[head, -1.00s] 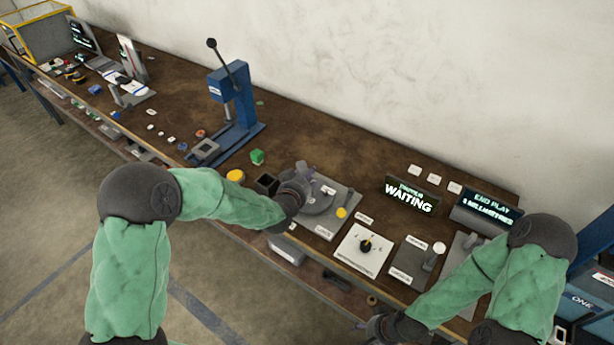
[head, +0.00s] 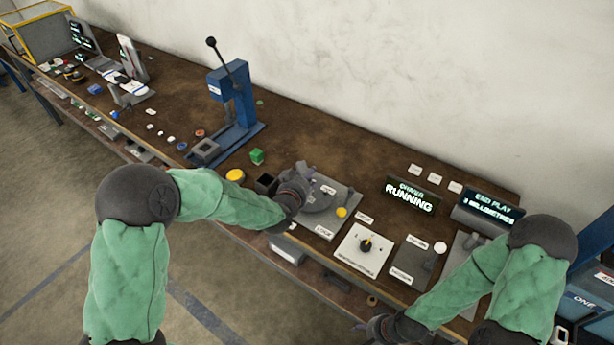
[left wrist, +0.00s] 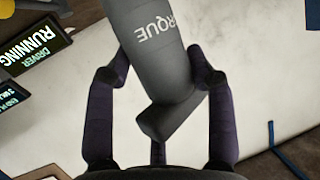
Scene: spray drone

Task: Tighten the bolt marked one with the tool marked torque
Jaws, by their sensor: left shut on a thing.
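In the left wrist view my left gripper (left wrist: 160,85) is shut on a grey tool (left wrist: 155,60) lettered "...RQUE". The tool's top end runs out of the picture, and its lower block shows between the fingers. In the head view the left gripper (head: 297,190) is over a grey fixture (head: 325,205) with a round part, and my arm hides most of the tool. No bolt marked one can be made out there. A driver sign (head: 411,197) reads "RUNNING", and it also shows in the left wrist view (left wrist: 35,48). My right gripper (head: 378,328) is low at the front edge, too small to judge.
A white panel with a dial (head: 363,248) and a grey plate (head: 408,262) lie right of the fixture. An "END PLAY" display (head: 487,210) stands behind. The bench (head: 310,135) behind the fixture is clear.

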